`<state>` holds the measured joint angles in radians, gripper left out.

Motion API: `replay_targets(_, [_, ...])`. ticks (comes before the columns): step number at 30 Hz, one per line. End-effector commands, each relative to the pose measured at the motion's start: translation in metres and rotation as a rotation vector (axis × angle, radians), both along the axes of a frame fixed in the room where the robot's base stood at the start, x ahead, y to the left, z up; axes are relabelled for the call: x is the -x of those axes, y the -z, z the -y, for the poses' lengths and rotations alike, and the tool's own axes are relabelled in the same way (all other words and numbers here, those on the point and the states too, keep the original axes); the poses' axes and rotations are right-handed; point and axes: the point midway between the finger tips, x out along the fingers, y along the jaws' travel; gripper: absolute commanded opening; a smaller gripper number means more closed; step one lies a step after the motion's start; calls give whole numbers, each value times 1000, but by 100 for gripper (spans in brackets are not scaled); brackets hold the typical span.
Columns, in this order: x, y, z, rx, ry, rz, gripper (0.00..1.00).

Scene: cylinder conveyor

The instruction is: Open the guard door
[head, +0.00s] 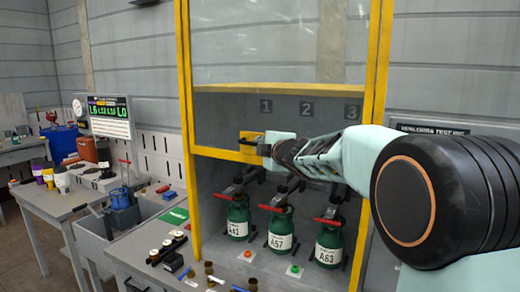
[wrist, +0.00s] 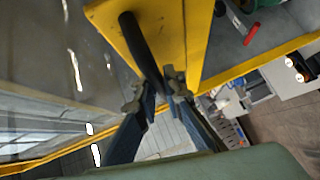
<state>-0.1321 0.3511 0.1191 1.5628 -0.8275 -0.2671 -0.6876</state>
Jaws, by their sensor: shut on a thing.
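The guard door is a clear panel with yellow edging in a tall yellow frame (head: 187,100). Its lower yellow rail (head: 225,154) hangs above the green cylinders, and the space beneath looks open. A dark handle on a yellow plate sits at this rail; in the wrist view the handle (wrist: 142,48) is a black bar standing off the yellow plate (wrist: 185,35). My gripper (head: 268,147) reaches in from the right at the handle. In the wrist view my gripper's fingers (wrist: 155,92) close around the handle's near end. My arm hides the rail's right part.
Green cylinders labelled A41 (head: 238,222), A57 (head: 280,232) and A63 (head: 329,245) stand with red-handled clamps below the door. A bench with loose fittings (head: 165,255) lies in front. A cluttered side table (head: 60,200) stands left.

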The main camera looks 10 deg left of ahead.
Motion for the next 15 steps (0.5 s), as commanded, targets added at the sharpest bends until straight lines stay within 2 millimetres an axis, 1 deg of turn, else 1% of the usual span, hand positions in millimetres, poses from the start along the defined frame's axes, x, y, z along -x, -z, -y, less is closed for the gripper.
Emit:
replay_targets(1, [0, -21, 1, -2, 1, 2, 0])
replay_targets(6, [0, -45, 1, 0, 1, 3, 0])
replay_targets(10, [0, -57, 1, -2, 2, 2, 0])
replay_targets(15, [0, -64, 0, -2, 0, 1, 0])
